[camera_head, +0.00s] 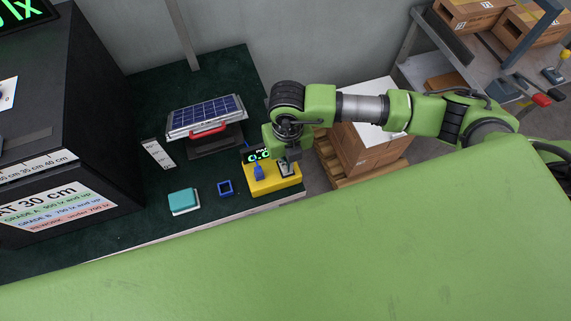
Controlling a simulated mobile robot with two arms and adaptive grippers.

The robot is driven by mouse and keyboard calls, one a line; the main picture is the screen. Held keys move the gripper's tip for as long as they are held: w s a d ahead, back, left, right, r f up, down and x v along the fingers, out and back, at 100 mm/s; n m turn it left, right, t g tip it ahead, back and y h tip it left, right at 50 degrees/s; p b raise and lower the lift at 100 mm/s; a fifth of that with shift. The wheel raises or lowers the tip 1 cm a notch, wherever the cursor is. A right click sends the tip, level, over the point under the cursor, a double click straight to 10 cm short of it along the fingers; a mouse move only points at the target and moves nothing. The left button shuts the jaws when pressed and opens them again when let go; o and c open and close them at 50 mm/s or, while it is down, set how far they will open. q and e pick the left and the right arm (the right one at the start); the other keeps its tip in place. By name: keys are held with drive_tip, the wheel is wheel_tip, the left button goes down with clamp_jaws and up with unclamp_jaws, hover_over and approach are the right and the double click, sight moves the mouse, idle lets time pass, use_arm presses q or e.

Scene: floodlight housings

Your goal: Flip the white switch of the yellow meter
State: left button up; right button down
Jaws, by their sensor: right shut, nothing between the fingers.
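The yellow meter (262,188) sits near the right front corner of the dark green table. Its small display (259,155) is lit with green digits, and a blue part (259,173) stands on its top. My right gripper (287,168) is shut and empty, pointing down over the right part of the meter. The gripper covers that part, so I cannot make out the white switch or tell whether the fingers touch it. My left gripper is not in view.
A solar panel floodlight (207,115) with a red handle stands behind the meter. A teal block (184,201) and a small blue square frame (225,187) lie to its left. A large black box (70,110) fills the left. Boxes (365,150) stand right of the table.

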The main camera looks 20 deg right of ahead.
drive_tip(key=shift+f+b, duration=0.6)
drive_tip(key=shift+f, duration=0.15)
drive_tip(key=shift+s+r, duration=0.1)
drive_tip(key=shift+r+p, duration=0.65)
drive_tip(key=shift+r, duration=0.15)
drive_tip(key=shift+r+p, duration=1.65)
drive_tip(key=shift+r, duration=1.05)
